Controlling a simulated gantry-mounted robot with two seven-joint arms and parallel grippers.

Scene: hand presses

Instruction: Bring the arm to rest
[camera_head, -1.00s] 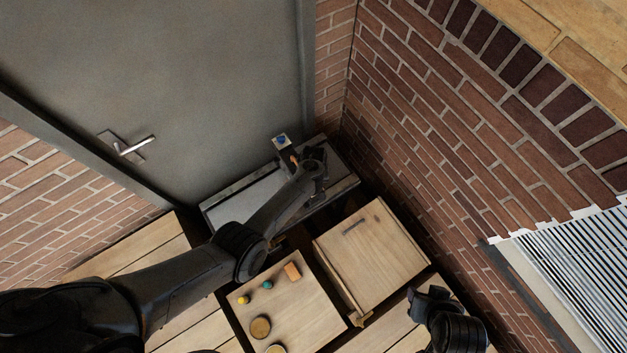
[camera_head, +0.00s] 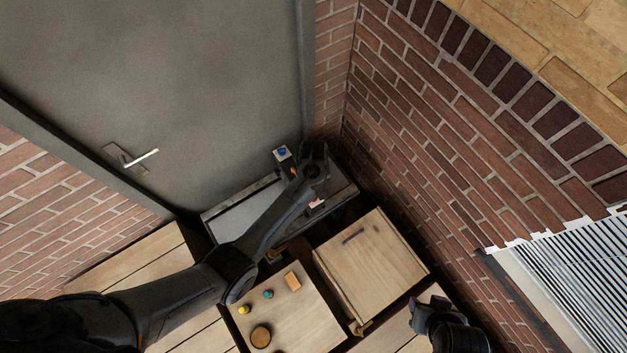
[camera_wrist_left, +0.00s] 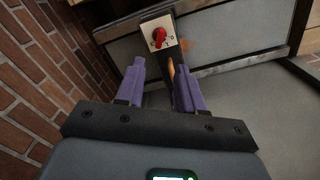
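My left arm reaches from the lower left over the dark-framed grey-topped bench (camera_head: 235,217) by the door. In the head view its gripper (camera_head: 314,165) is dark, and its fingers are hard to make out. In the left wrist view the purple fingers of my left gripper (camera_wrist_left: 159,75) stand apart with nothing between them. A red knob on a white plate (camera_wrist_left: 157,36) shows just beyond the fingertips. My right gripper (camera_head: 428,308) is at the lower right beside the wooden box; its fingers are too dark to read.
A white block with a blue top (camera_head: 282,153) stands left of my left wrist. A wooden board (camera_head: 297,318) carries yellow, teal and orange pieces and a round disc. A wooden box (camera_head: 372,262) stands right of it. The grey door (camera_head: 150,80) and brick wall (camera_head: 420,130) bound the corner.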

